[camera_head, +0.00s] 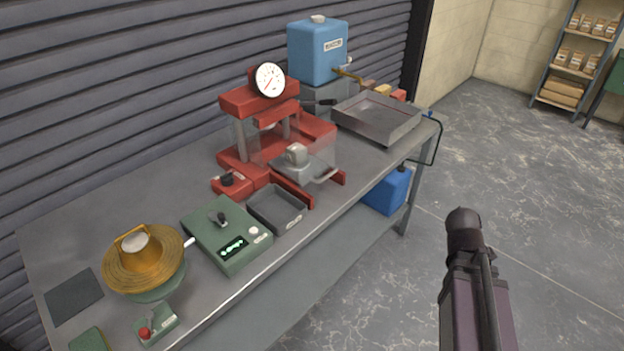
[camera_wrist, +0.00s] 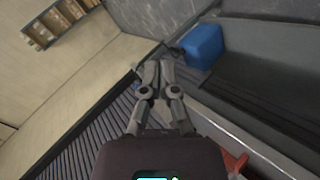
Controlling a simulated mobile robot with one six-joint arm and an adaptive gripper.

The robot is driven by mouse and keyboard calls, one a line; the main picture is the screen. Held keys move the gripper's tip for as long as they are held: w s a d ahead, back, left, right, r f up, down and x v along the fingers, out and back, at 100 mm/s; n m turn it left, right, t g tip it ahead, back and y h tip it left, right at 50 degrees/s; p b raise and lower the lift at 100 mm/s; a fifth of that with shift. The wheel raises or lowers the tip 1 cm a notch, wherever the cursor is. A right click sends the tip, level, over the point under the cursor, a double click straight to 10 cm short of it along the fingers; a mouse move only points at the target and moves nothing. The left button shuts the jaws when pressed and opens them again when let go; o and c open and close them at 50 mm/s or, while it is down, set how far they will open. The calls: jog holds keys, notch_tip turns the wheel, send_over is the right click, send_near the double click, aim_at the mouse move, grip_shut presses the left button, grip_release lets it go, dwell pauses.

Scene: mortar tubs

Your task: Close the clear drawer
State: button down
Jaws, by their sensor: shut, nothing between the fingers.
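The clear drawer (camera_head: 322,153) is a see-through box with a grey handle at its front. It stands pulled out toward the table's front edge, on red rails below the red press (camera_head: 262,104). A grey metal block with a rounded top (camera_head: 296,156) shows in or behind its clear walls. My gripper (camera_wrist: 158,66) shows in the wrist view with its fingers together and nothing between them. It is apart from the drawer. The head view shows part of my arm at the lower right, but I cannot make out the fingers there.
A grey tray (camera_head: 378,118) lies right of the press, in front of a blue tank (camera_head: 317,50). A small grey bin (camera_head: 277,208) and a green scale (camera_head: 227,233) stand left of the rails. A blue container (camera_head: 388,190) sits below the tabletop. The floor at right is open.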

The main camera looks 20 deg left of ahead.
jog(key=w+a+r+n+t+y+b, duration=0.2)
jog(key=a+r+n+t+y, duration=0.25)
jog(key=a+n, duration=0.45)
jog(key=w+a+r+n+t+y+b, duration=0.25)
jog(key=a+r+n+t+y, duration=0.2)
jog(key=a+n, duration=0.5)
jog(key=n+g+y+b, duration=0.3)
jog(key=n+g+y, duration=0.85)
jog(key=n, duration=1.05)
send_near(305, 171)
jog(key=v, duration=0.6)
jog(key=shift+r, duration=0.3)
jog(key=x, duration=1.3)
jog(key=shift+w+a+f, duration=0.1)
jog(key=shift+a+f, duration=0.1)
jog(key=shift+a, duration=0.2)
jog(key=shift+a, duration=0.1)
jog(key=x, duration=1.6)
jog(key=shift+f, duration=0.25)
jog(key=shift+a+r, duration=0.1)
jog(key=shift+a, duration=0.05)
